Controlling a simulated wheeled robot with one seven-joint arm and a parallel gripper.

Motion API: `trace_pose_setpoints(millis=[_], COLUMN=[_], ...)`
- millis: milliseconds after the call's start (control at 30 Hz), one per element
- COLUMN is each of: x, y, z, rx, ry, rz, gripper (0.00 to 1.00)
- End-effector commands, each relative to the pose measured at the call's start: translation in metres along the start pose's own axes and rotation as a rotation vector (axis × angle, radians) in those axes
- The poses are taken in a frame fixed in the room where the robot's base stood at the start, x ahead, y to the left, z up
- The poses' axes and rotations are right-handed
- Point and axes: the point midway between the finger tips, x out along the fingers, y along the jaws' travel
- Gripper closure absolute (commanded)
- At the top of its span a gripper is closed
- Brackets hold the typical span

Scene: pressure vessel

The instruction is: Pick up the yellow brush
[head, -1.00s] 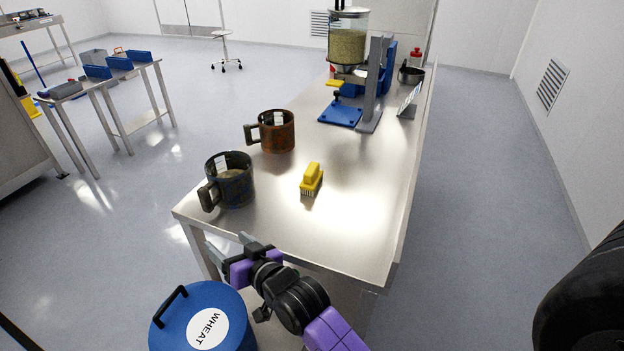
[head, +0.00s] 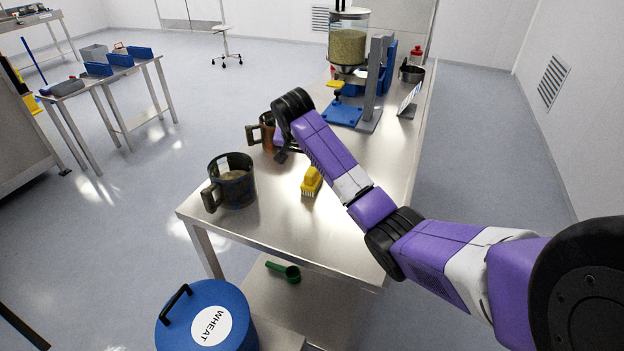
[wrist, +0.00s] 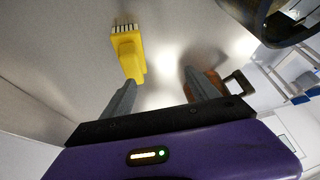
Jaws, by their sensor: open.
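The yellow brush (head: 311,182) lies on the steel table, partly behind my arm in the head view. In the wrist view the yellow brush (wrist: 128,55) shows whole, its pale bristles toward the top and its handle toward my gripper. My gripper (wrist: 160,90) is open and empty, its two grey fingers spread apart. The brush is ahead of the fingers, nearer the left one, and not between them. In the head view my gripper (head: 283,155) is mostly hidden by my arm, above the table near the brown mug.
A dark mug (head: 231,181) stands at the table's left edge. A brown mug (head: 266,133) stands farther back, partly behind my arm. A grain dispenser (head: 348,45) with a blue base stands at the back. A blue wheat bin (head: 190,318) and a green scoop (head: 284,271) are lower.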

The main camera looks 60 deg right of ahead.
Motion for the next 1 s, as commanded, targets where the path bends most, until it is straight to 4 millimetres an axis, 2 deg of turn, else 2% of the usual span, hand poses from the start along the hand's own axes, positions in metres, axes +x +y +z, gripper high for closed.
trace_pose_setpoints(millis=[100,233,567,833,1000], x=[-0.001,-0.001,0.026,0.062,0.074], y=[0.022,0.033,0.040,0.047,0.048], z=[0.007,0.013,0.016,0.017,0.018], rx=[0.061,0.103,0.111,0.110,0.110], ry=[-0.064,-0.097,-0.105,-0.105,-0.104], rz=[0.096,0.149,0.160,0.161,0.157], gripper=[0.31,0.31,0.31,0.31,0.31])
